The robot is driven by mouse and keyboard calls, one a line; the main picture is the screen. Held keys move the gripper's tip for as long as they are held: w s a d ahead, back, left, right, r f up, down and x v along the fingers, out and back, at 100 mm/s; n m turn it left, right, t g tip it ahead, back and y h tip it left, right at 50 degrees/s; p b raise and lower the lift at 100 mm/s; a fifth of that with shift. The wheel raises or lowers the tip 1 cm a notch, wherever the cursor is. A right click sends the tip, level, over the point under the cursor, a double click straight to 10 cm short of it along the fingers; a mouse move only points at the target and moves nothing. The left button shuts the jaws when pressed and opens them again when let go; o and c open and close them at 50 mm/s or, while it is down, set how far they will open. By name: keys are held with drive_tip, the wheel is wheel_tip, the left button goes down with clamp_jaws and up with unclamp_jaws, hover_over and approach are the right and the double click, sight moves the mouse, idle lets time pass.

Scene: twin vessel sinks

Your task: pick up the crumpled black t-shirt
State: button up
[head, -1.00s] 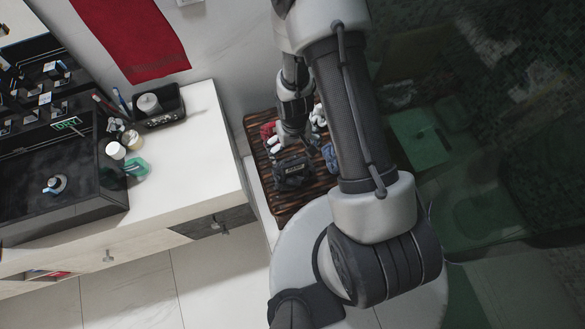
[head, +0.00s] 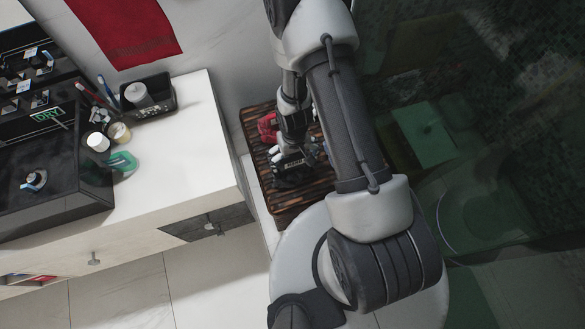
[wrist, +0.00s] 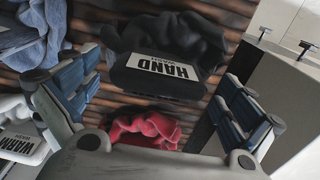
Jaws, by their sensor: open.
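The crumpled black t-shirt (head: 288,181) lies on a dark slatted wooden surface (head: 259,178). I cannot tell whether the fingers touch the cloth.
A red cloth (head: 267,127) lies beside the t-shirt, and a blue cloth (wrist: 28,38) and a white labelled item (wrist: 22,140) lie to the left in the wrist view. A white counter (head: 180,140) with a black vessel sink (head: 60,190) stands to the left.

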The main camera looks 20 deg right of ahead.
wheel_tip(320, 180, down, 2)
drive_tip(key=shift+b, duration=0.55)
drive_tip(key=shift+r, duration=0.1)
drive_tip(key=c, duration=1.2)
